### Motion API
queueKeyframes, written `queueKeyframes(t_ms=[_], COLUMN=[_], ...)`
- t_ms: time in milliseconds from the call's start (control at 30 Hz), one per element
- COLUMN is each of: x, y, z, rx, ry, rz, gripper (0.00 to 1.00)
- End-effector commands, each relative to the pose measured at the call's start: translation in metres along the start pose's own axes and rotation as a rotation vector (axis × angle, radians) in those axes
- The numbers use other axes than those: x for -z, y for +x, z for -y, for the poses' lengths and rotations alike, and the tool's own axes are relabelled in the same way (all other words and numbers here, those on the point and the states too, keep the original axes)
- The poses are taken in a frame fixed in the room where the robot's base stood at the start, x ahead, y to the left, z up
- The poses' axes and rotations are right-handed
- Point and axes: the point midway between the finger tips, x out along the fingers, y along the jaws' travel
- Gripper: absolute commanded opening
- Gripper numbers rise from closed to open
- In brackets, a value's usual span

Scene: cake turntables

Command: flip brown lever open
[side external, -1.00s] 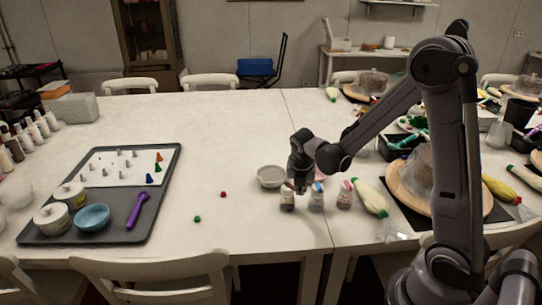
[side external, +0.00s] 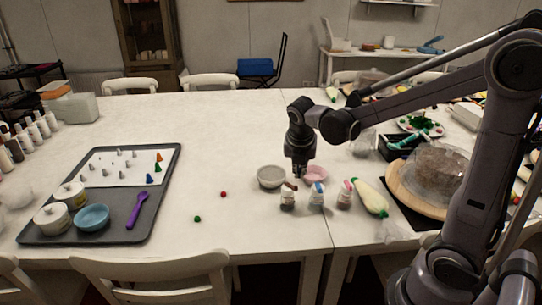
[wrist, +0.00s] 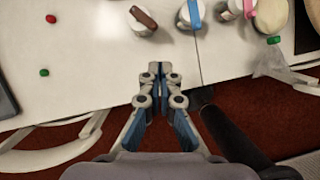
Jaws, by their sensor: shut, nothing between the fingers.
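A small jar (side external: 287,201) with a brown lever (side external: 291,186) on top stands at the left end of a row of three. In the wrist view the brown lever (wrist: 144,18) lies slantwise across the jar top near the upper edge. In the side view the lever looks slanted, but it is too small to tell how far open it is. My gripper (side external: 299,173) is above the table, just above the brown-lever jar in the picture and apart from it. The wrist view shows my gripper's fingertips (wrist: 160,68) together and empty, below the lever in the picture.
Jars with a blue lever (side external: 317,188) and a pink lever (side external: 347,186) stand close to the right. A grey bowl (side external: 270,183) and a pink bowl (side external: 315,174) sit behind. A piping bag (side external: 370,198) lies further right. The table is mostly clear to the left.

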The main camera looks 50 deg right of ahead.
Motion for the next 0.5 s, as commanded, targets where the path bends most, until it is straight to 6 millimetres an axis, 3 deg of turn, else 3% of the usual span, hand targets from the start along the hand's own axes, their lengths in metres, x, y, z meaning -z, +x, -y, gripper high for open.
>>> queueKeyframes(t_ms=[267,500], x=[0.000,-0.005], y=[0.000,0.000], z=[-0.002,-0.027], rx=[0.004,0.072], ry=[0.013,0.199], rz=[-0.003,-0.030], gripper=[0.00,0.00])
